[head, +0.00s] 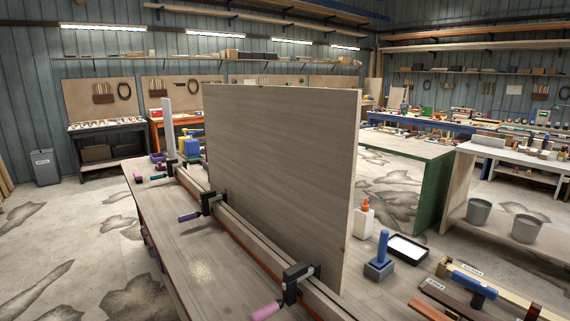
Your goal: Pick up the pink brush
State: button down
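I cannot clearly make out a pink brush in the head view. A small pink item (138,177) shows at the far left end of the workbench (190,270), too small to tell whether it is a brush or a handle. A larger pink handle (265,311) at the front belongs to a black clamp (297,275) on the rail. A large upright wooden board (280,170) stands on the bench and hides what lies behind it. My gripper is not in view.
More clamps (208,203) line the rail. Blue and yellow containers (191,146) stand at the far end. Open floor (50,250) lies left.

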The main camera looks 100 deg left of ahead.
aim_at(138, 176)
jog(key=u, duration=3.95)
jog(key=i+j, duration=0.3)
jog(key=i, duration=0.25)
jog(key=i+j, duration=0.35)
jog(key=i, duration=0.2)
jog(key=i+j, duration=0.3)
jog(key=i, duration=0.25)
jog(key=i+j, duration=0.35)
jog(key=i, duration=0.2)
jog(key=i+j, duration=0.3)
jog(key=i, duration=0.25)
jog(key=i+j, duration=0.35)
jog(key=i, duration=0.2)
jog(key=i+j, duration=0.3)
jog(key=i, duration=0.25)
